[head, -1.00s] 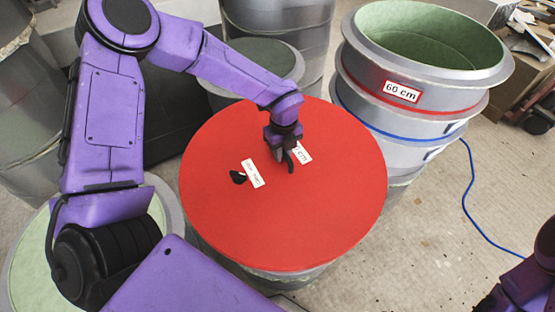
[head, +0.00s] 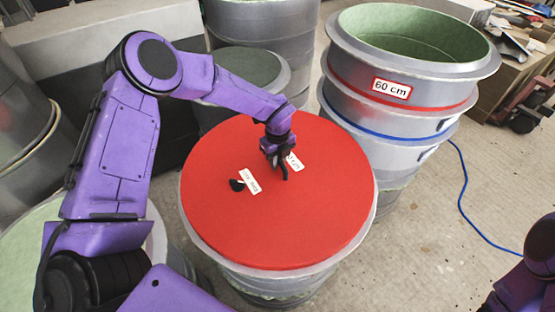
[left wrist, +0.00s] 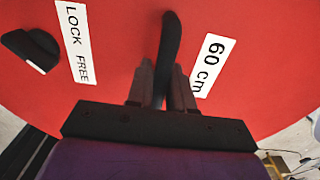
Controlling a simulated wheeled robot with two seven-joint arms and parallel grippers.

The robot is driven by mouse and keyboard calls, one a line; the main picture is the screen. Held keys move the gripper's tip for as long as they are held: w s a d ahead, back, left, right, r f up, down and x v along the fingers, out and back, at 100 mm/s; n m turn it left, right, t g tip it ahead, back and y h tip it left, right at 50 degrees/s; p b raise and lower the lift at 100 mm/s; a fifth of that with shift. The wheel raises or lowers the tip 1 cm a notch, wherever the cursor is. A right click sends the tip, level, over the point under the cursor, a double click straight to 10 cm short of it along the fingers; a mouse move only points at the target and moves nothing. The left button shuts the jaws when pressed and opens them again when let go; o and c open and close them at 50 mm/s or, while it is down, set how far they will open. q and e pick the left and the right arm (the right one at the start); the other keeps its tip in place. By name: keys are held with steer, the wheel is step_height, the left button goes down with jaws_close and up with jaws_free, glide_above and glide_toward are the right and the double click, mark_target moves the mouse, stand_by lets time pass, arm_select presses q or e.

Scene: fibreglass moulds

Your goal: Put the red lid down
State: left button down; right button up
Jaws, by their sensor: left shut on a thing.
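The round red lid (head: 270,225) lies over the top of a grey mould (head: 270,284) in the middle of the head view. The mould's rim shows along the lid's front edge; I cannot tell whether the lid touches it all round. My left gripper (head: 277,170) is above the lid and shut on its black handle, which stands between the fingers in the left wrist view (left wrist: 165,75). The lid carries a "60 cm" label (left wrist: 213,65), a "LOCK FREE" label (left wrist: 74,42) and a black knob (head: 237,185). My right gripper is not seen; only part of my right arm shows at lower right.
A stack of grey moulds with green insides stands at right; its upper one (head: 345,50) has a "60 cm" label with a red border. Another mould (head: 240,75) stands behind the lid. A blue cable (head: 463,200) lies on the floor at right.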

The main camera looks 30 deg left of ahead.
arm_select(q)
steer(key=c, duration=1)
jaws_free()
steer(key=shift+d, duration=0.1)
steer(key=shift+r, duration=0.1)
steer(key=shift+r, duration=0.4)
step_height(320, 180, up, 11)
steer(key=b, duration=0.1)
steer(key=shift+r, duration=0.1)
